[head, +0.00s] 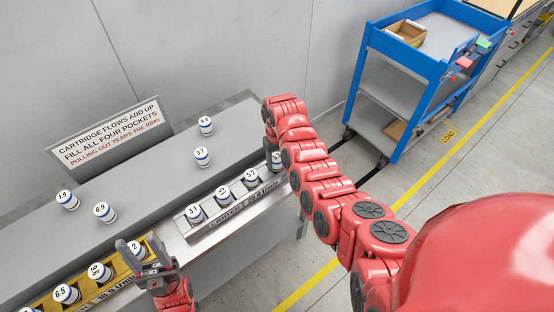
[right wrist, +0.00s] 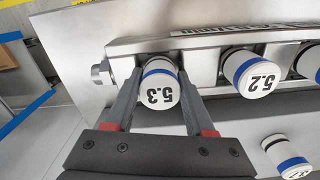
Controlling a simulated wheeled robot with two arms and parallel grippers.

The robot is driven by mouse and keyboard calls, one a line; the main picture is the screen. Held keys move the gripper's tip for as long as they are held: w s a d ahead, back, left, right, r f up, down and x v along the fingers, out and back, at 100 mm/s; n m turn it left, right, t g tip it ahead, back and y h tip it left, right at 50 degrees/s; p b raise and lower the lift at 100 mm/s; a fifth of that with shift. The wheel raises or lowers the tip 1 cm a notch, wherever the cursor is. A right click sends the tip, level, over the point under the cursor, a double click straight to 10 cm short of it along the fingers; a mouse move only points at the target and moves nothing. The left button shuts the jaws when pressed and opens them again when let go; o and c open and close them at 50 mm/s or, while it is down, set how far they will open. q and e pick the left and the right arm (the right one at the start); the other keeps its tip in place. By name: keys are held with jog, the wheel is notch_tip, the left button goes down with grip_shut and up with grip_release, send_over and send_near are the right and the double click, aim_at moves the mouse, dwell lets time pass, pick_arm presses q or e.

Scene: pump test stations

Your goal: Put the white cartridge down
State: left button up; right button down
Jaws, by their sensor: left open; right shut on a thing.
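The white cartridge marked 5.3 (right wrist: 158,88), with a blue band, is between the fingers of my right gripper (right wrist: 158,100), which is shut on it. It is at the end pocket of the silver rack (right wrist: 205,45); I cannot tell how deep it sits. In the head view this cartridge (head: 276,160) shows only partly beside my right arm. The silver rack (head: 238,212) also holds cartridges marked 3.1 (head: 195,214) and 5.2 (head: 251,177), with another between them (head: 223,194). My left gripper (head: 130,248) is open beside the yellow rack (head: 155,246).
The yellow rack holds several cartridges, one marked 6.5 (head: 67,293). Loose cartridges stand on the grey bench (head: 150,190), including 3.7 (head: 202,157) and 1.9 (head: 67,199). A sign (head: 110,133) stands at the back. A blue cart (head: 408,65) is on the floor beyond.

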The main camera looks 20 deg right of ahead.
jog(key=c, duration=0.6)
grip_release()
jog(key=o, duration=0.3)
jog(key=shift+f, duration=0.1)
jog(key=shift+o, duration=0.2)
jog(key=shift+a, duration=0.1)
